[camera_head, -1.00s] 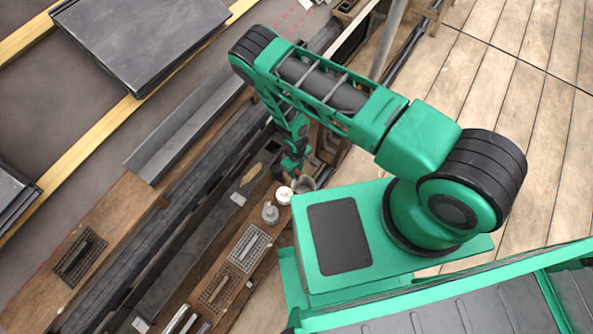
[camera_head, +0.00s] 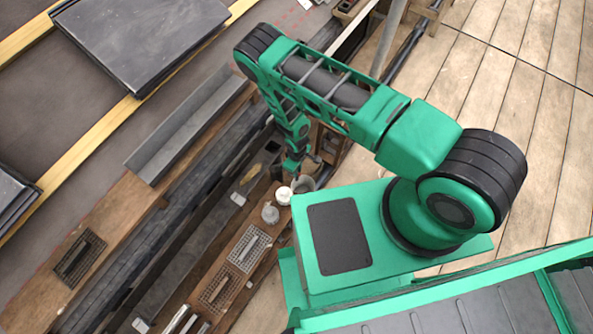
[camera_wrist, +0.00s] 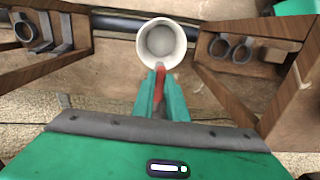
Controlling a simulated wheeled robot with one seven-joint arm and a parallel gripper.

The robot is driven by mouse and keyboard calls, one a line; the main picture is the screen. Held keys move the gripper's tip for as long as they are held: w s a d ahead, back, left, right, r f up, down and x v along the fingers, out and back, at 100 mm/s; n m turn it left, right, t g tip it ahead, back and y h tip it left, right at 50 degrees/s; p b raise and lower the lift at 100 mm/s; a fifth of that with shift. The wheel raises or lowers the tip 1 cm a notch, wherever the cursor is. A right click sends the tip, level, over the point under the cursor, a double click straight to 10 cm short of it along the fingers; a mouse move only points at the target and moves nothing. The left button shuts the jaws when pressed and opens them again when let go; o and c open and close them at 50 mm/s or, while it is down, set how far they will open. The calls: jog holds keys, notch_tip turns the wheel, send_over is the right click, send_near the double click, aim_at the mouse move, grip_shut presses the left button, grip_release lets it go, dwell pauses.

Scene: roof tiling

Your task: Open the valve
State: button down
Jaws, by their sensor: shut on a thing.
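In the wrist view my gripper (camera_wrist: 159,100) points away from the camera, with its two green fingers close together. A red piece (camera_wrist: 160,78), which looks like the valve's lever, lies between the fingers, and they are shut on it. Its far end reaches the rim of a round white container (camera_wrist: 161,30) with a grey inside. The valve's body cannot be made out. In the head view my gripper (camera_head: 296,176) is small, low over the wooden bench beside a white round pot (camera_head: 284,195) and a grey pot (camera_head: 305,184).
In the wrist view, wooden trays with dark metal rings stand at left (camera_wrist: 45,40) and right (camera_wrist: 245,50). A dark slab (camera_head: 145,40) lies upper left. Plank floor (camera_head: 500,90) at right is clear.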

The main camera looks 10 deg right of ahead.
jog(key=shift+w, duration=0.1)
jog(key=c, duration=1.8)
grip_release()
jog(key=shift+o, duration=0.2)
notch_tip(320, 180, up, 11)
jog(key=shift+f, duration=0.15)
